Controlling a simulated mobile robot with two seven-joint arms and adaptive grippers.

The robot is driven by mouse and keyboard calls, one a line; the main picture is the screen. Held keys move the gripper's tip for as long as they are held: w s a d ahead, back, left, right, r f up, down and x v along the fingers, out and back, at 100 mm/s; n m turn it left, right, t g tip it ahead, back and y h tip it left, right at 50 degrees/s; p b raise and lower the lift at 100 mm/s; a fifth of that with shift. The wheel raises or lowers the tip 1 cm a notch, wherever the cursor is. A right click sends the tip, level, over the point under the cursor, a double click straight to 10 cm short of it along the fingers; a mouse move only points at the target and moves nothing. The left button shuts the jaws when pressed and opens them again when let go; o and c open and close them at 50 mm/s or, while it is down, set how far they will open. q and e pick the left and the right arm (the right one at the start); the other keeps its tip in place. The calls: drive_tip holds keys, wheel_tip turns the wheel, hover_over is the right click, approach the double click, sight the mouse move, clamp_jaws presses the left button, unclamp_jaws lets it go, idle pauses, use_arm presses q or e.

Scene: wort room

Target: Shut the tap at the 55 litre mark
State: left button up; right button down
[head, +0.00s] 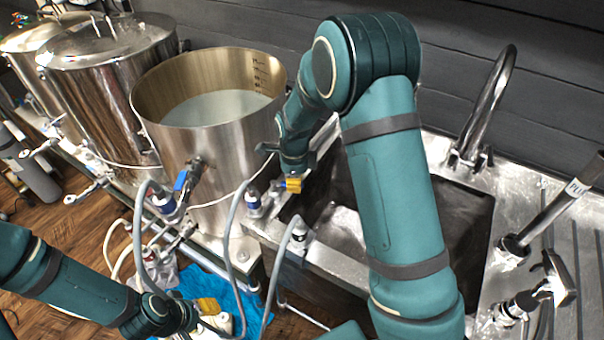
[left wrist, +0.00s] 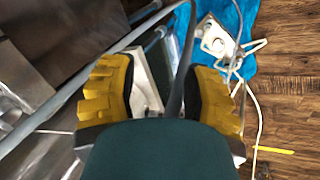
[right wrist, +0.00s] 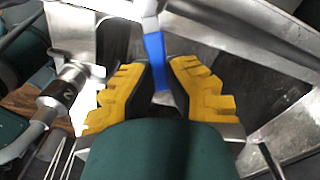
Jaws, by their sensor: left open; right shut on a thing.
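The open steel kettle (head: 205,150) holds pale liquid (head: 215,108), its surface near the dark scale marks (head: 260,75) inside the wall. The numbers are too small to read. My right gripper (head: 290,184) is at the sink's near left edge, right of the kettle. In the right wrist view it is shut on a blue lever (right wrist: 155,48), which runs down between the yellow fingers from a pale fitting. The head view does not show this lever clearly. My left gripper (head: 207,307) is open and empty, low in front of the kettle, above the blue cloth.
Two lidded steel kettles (head: 105,75) stand at the left. Another blue-handled valve (head: 182,182) sits on the open kettle's front. Grey hoses (head: 233,235) loop in front. The sink (head: 455,215) and its faucet (head: 490,100) are at the right. The blue cloth (head: 255,312) lies below.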

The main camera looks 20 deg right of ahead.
drive_tip(key=shift+s+a+f+m+p, duration=0.1)
drive_tip(key=shift+s+a+m+p, duration=0.25)
drive_tip(key=shift+m+p, duration=0.45)
drive_tip(key=shift+s+a+m+p, duration=0.3)
drive_tip(key=shift+s+m+p, duration=0.25)
drive_tip(key=shift+m, duration=0.4)
drive_tip(key=shift+s+a+f+m+p, duration=0.1)
drive_tip(key=shift+s+a+m+p, duration=0.2)
drive_tip(key=shift+m+p, duration=0.55)
drive_tip(key=c, duration=0.9)
unclamp_jaws()
drive_tip(key=shift+w, duration=0.1)
drive_tip(key=shift+r, duration=0.1)
wheel_tip(320, 180, up, 12)
